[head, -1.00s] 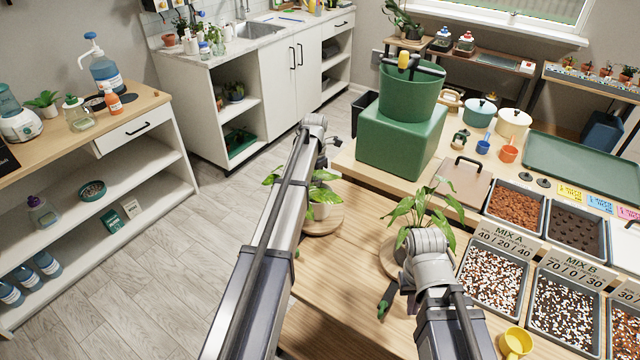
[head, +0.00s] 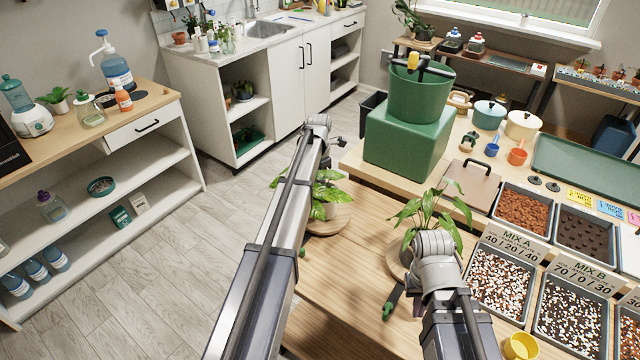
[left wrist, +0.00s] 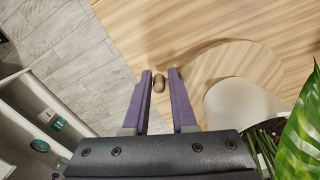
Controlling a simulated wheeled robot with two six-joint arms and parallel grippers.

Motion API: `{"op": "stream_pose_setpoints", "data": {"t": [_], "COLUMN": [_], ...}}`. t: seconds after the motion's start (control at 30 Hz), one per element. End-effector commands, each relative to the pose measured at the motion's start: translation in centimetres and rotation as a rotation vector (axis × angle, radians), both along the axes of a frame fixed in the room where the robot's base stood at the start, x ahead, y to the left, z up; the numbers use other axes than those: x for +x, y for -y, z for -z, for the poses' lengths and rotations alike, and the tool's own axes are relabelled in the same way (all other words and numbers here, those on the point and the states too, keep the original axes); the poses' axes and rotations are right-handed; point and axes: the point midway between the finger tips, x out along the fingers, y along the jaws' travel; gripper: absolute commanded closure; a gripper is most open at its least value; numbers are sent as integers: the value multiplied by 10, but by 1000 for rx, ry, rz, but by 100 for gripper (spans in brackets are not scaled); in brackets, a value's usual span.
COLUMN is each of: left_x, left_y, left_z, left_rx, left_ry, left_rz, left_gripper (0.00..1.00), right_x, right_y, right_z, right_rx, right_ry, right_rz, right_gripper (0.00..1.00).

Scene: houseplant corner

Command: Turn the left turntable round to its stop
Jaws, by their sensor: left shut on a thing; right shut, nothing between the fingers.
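The left turntable (head: 337,227) is a round wooden disc bearing a leafy plant (head: 326,186) in a white pot. My left arm partly covers it in the head view. In the left wrist view, the disc (left wrist: 232,62) carries the white pot (left wrist: 240,105) on the right. A small brown peg (left wrist: 159,83) stands at its left edge. My left gripper (left wrist: 160,76) is shut on this peg, with a purple finger on each side. In the head view the arm hides that grip. My right gripper (head: 389,305) is shut and empty, beside the right turntable (head: 394,264).
A second potted plant (head: 432,212) stands on the right turntable, partly behind my right arm. Trays of mix (head: 497,283) lie to the right. A green box (head: 405,142) with a green bucket stands behind. Bare wood lies between the turntables.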

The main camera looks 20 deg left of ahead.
Motion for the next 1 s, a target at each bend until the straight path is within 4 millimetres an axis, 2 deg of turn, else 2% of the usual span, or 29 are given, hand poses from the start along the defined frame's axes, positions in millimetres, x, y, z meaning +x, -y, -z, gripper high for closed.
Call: {"op": "stream_pose_setpoints", "data": {"t": [0.03,0.1,0.13,0.33,0.73,1.0], "left_x": [-9,-9,-9,-9,-10,-7], "left_y": [-4,-4,-4,-5,-5,-4], "left_z": [1,1,1,1,-3,-28], "left_rx": [6,7,7,7,7,6], "left_ry": [-18,-19,-19,-19,-17,-14], "left_rz": [-4,-4,-5,-5,-5,-4], "left_gripper": [100,100,73,51,50,50], "right_x": [0,0,0,0,0,0], "right_y": [0,0,0,0,0,0], "right_z": [1,1,1,1,-3,-27], "right_rx": [0,0,0,0,0,0], "right_ry": [0,0,0,0,0,0], "right_rz": [0,0,0,0,0,0], "right_gripper": [100,100,100,100,100,100]}}
